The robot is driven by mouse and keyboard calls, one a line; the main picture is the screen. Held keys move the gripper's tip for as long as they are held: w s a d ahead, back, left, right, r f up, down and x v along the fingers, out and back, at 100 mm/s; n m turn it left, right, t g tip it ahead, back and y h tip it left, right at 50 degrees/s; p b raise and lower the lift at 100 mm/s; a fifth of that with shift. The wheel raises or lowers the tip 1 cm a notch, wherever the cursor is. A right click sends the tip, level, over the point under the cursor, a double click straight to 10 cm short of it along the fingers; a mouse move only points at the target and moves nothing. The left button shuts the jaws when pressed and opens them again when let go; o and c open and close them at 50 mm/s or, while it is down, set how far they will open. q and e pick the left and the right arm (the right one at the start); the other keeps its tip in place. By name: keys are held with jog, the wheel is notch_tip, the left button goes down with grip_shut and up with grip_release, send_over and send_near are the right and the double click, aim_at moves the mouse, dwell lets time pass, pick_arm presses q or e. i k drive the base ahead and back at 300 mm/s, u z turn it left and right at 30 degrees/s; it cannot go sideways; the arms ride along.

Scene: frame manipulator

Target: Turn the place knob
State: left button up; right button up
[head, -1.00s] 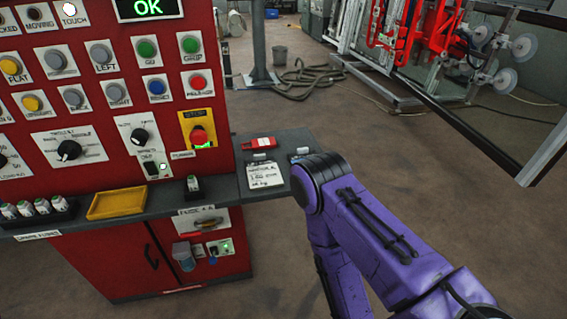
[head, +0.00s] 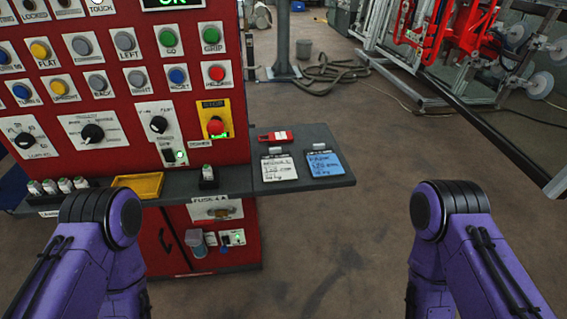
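A red control panel fills the upper left of the head view. It carries three black rotary knobs on white plates: a left knob (head: 24,140), a middle knob (head: 92,133) and a right knob (head: 158,124). Their labels are too small to tell which is the place knob. A purple link of my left arm stands at the lower left, in front of the cabinet. A purple link of my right arm stands at the lower right, over the floor. Both grippers are out of view, and nothing of mine touches the knobs.
A red emergency stop button (head: 215,126) on a yellow plate sits right of the knobs. Below runs a grey shelf (head: 330,180) with a yellow tray (head: 140,185), clipboards and a red gadget (head: 277,137). A metal frame with red machinery (head: 430,45) stands at the upper right.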

aim_at(92, 133)
jog(key=z, duration=1.75)
jog(key=k, duration=0.95)
jog(key=u, duration=1.45)
jog(key=i, duration=0.5)
jog(key=u, duration=0.05)
